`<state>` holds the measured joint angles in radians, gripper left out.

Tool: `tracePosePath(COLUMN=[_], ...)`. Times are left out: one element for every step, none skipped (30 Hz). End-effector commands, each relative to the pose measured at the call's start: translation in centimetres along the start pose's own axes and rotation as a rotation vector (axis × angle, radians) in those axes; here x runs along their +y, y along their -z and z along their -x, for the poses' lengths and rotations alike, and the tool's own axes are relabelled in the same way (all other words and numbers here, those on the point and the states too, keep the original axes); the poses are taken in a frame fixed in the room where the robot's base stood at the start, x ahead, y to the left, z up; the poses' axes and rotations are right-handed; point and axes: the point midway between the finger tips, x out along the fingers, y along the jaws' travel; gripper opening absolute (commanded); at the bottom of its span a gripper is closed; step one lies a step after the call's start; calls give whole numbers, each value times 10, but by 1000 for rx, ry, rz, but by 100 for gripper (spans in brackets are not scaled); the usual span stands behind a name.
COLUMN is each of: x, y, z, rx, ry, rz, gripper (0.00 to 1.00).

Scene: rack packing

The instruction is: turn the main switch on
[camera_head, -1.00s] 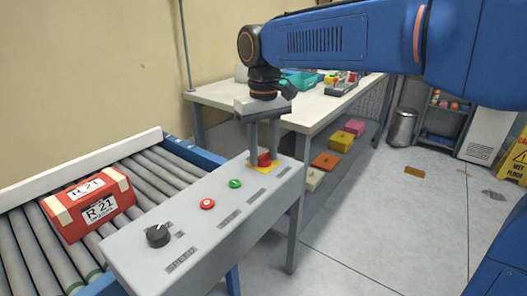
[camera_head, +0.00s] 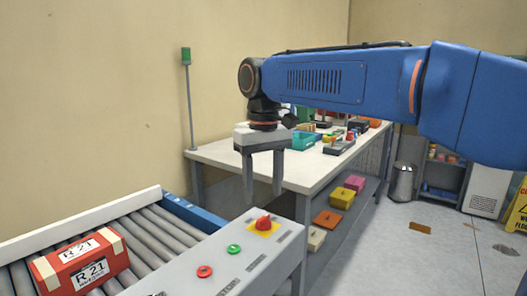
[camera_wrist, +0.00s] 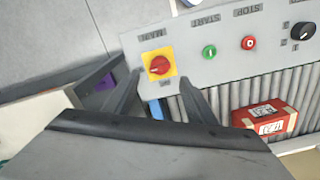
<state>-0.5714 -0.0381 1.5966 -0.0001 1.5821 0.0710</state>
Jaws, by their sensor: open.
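The main switch (camera_head: 263,224) is a red knob on a yellow plate at the far end of the grey control panel (camera_head: 215,268). In the wrist view the red knob (camera_wrist: 160,66) shows fully, with a "MAIN" label beside it; I cannot tell its setting for sure. My gripper (camera_head: 262,197) is open and empty, fingers pointing down, above the panel and apart from the knob. In the wrist view the fingers (camera_wrist: 160,95) appear on either side of the yellow plate's lower edge.
A green button (camera_head: 234,249) and a red button (camera_head: 204,271) sit along the panel. A roller conveyor (camera_head: 160,233) carries a red R21 box (camera_head: 83,268). A green lamp (camera_head: 186,56) tops a pole. A white table (camera_head: 225,153) with goods stands behind.

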Motion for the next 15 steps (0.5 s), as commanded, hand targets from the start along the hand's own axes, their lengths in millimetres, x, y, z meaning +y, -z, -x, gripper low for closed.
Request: tracePosePath(x=[0, 0, 0, 0, 0, 0, 0, 0, 0, 0, 0, 0, 0, 0, 0], y=[1, 1, 1, 1, 1, 1, 1, 1, 1, 1, 0, 0, 1, 1, 1], z=[11, 17, 25, 31, 37, 45, 50, 56, 63, 68, 73, 78, 82, 85, 89], rx=[3, 2, 3, 2, 2, 3, 2, 3, 2, 3, 3, 2, 2, 2, 1], ry=[0, 0, 0, 0, 0, 0, 0, 0, 0, 0, 0, 0, 0, 0, 0], rz=[0, 0, 0, 0, 0, 0, 0, 0, 0, 0, 0, 0, 0, 0, 0], gripper=[51, 51, 51, 51, 51, 51, 51, 51, 51, 51, 51, 51, 51, 51, 51])
